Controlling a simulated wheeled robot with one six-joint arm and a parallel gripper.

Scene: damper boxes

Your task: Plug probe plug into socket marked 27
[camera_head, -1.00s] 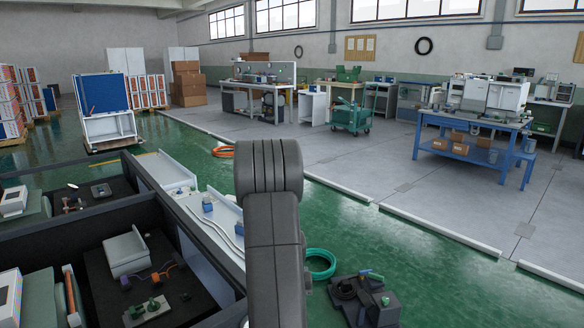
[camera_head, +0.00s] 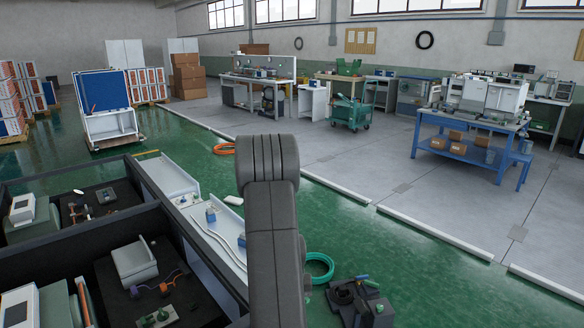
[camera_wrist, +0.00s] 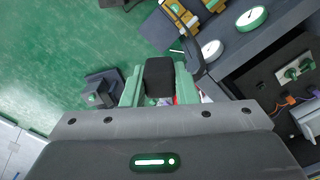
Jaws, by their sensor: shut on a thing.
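In the wrist view my gripper (camera_wrist: 160,88) is shut on a dark block between its two pale green fingers, which I take for the probe plug (camera_wrist: 160,77). Its far end and any pins are hidden. It is held above the floor, apart from the boxes. Open dark boxes stand at left in the head view. The nearer box (camera_head: 108,300) holds a grey unit (camera_head: 134,262), orange and purple parts and a green piece. In the wrist view a similar green piece (camera_wrist: 294,72) lies at right. No number 27 is readable, so I cannot tell which socket is marked.
A dark wall (camera_head: 120,228) divides the boxes. A white tray (camera_head: 226,262) with a blue-capped item runs beside them. A green hose coil (camera_head: 319,267) and a dark machine (camera_head: 362,305) are on the floor to the right. Green floor (camera_head: 420,275) is clear beyond.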

